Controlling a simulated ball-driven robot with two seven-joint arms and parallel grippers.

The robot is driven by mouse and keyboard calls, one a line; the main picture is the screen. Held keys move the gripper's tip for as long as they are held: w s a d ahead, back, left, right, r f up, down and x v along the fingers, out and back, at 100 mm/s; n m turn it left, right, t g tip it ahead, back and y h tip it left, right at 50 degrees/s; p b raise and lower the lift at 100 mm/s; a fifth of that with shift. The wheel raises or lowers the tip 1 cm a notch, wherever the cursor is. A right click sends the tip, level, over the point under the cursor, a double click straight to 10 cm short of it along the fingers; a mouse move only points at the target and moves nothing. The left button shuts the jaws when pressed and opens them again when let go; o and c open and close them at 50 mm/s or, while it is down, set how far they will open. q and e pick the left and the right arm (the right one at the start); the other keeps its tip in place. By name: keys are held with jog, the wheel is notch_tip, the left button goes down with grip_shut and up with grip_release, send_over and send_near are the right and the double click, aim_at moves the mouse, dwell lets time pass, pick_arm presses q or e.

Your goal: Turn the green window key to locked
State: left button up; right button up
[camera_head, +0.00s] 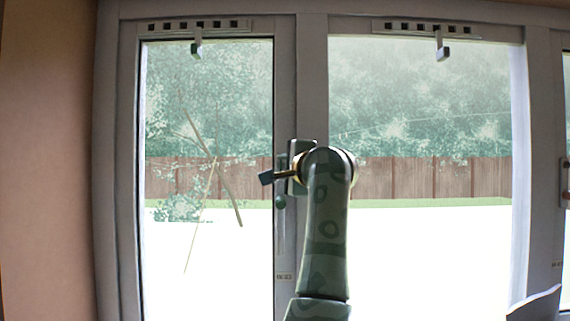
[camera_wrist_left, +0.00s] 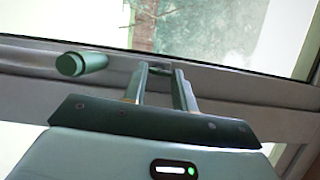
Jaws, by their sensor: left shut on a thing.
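My left gripper (camera_head: 298,166) is at the frame post between the two panes, and its own hand hides its fingertips in the head view. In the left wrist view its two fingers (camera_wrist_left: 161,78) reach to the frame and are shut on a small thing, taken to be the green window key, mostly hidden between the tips. Its turn angle cannot be made out. A green cylindrical knob (camera_head: 280,202) sticks out of the frame just below the gripper. It also shows in the left wrist view (camera_wrist_left: 82,64), beside the fingers and apart from them. My right gripper is not in view.
The left pane (camera_head: 205,260) and right pane (camera_head: 430,260) are closed in the grey frame. Small stays (camera_head: 196,48) hang at the top. Another fitting with a red knob (camera_head: 565,195) is at the far right edge. A bare wall (camera_head: 45,160) is at left.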

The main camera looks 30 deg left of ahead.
pick_arm(q)
jog(key=shift+n, duration=0.4)
jog(key=o, duration=1)
jog(key=b+v, duration=0.3)
jog(key=v, duration=1.3)
jog(key=shift+r+b, duration=0.2)
jog(key=shift+b, duration=0.2)
jog(key=shift+s+d+f, duration=0.1)
jog(key=shift+d, duration=0.05)
